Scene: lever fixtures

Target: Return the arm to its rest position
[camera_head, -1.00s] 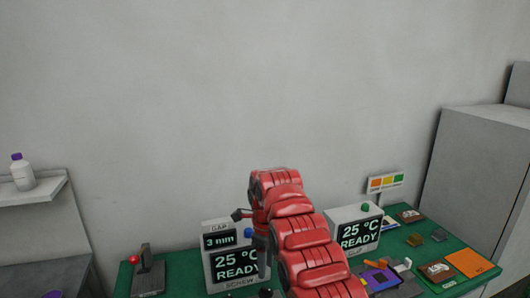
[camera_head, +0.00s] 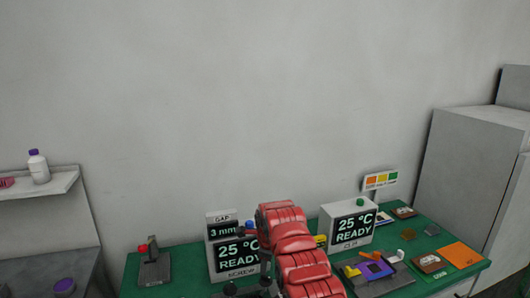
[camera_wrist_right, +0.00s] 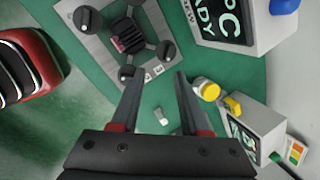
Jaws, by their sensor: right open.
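My right arm (camera_head: 292,250) is red and rises from the bottom of the head view, in front of the green table. My right gripper shows best in the right wrist view (camera_wrist_right: 159,76), with its two dark fingers spread apart and nothing between them. It is above the green table, near a grey plate with black knobs (camera_wrist_right: 130,40). In the head view the gripper is mostly hidden by my arm. My left gripper is in neither view.
A screw station (camera_head: 236,262) and a clip station (camera_head: 352,233) both read 25 °C READY. A red-knobbed lever (camera_head: 153,268) stands at the left. A grey tray (camera_head: 380,285) with coloured parts lies to the right. A shelf (camera_head: 60,184) and a grey cabinet (camera_head: 465,180) flank the table.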

